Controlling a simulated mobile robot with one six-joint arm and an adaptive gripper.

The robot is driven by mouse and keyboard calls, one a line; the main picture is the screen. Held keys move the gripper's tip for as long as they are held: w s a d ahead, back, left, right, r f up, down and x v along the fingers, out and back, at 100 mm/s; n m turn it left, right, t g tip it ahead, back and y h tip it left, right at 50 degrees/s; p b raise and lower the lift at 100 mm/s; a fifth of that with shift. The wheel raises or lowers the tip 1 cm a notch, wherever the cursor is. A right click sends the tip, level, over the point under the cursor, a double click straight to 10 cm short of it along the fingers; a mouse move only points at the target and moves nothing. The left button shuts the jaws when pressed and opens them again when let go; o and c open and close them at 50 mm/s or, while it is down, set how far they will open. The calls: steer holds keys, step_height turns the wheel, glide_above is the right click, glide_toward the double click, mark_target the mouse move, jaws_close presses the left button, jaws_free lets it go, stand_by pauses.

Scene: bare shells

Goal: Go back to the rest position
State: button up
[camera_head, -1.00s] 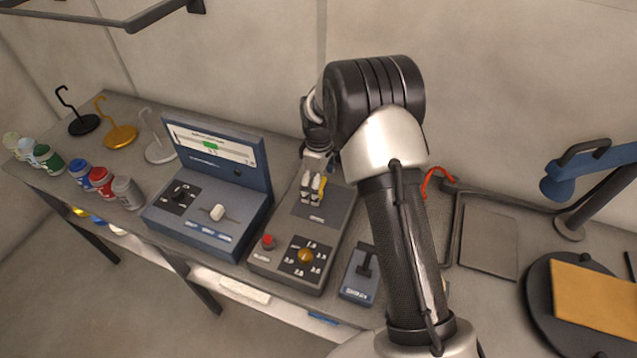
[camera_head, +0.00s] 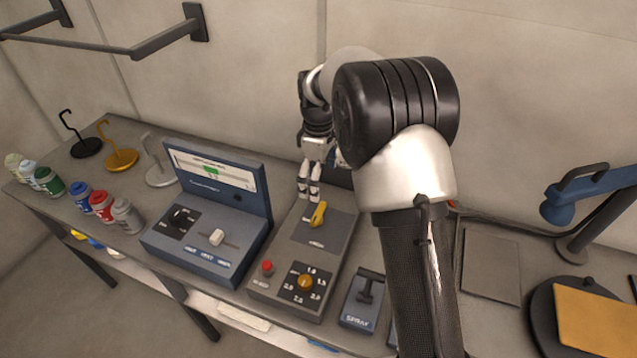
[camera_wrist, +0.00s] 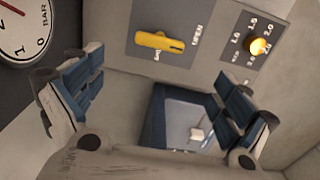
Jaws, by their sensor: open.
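My gripper (camera_head: 310,180) hangs above the back part of the grey control box (camera_head: 328,262), just behind the yellow lever (camera_head: 317,213). In the wrist view my gripper (camera_wrist: 155,105) has its two blue-padded fingers wide apart with nothing between them. The yellow lever (camera_wrist: 158,41) shows beyond the fingers, clear of them. My arm crosses the right of centre in the head view and hides part of the bench behind it.
A blue console (camera_head: 205,222) with an upright display stands left of the box. Several coloured jars and hooked stands (camera_head: 122,158) fill the bench's left end. A spray switch box (camera_head: 362,298) sits to the right. A blue lamp (camera_head: 590,195) and round black plate stand at far right.

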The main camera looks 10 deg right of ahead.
stand_by(0.3)
steer(key=s+r+m+t+b, duration=0.25)
steer(key=s+r+m, duration=0.35)
steer(key=s+r, duration=0.85)
steer(key=s+f+m+t+b, duration=0.1)
steer(key=s+f+m, duration=0.1)
steer(key=s, duration=0.8)
steer(key=s+f+m+t+b, duration=0.1)
steer(key=s+f+m, duration=0.1)
steer(key=s, duration=0.8)
steer(key=shift+d+f+m+b, duration=0.35)
steer(key=shift+m+b, duration=0.05)
steer(key=shift+m, duration=0.3)
steer(key=shift+s, duration=0.1)
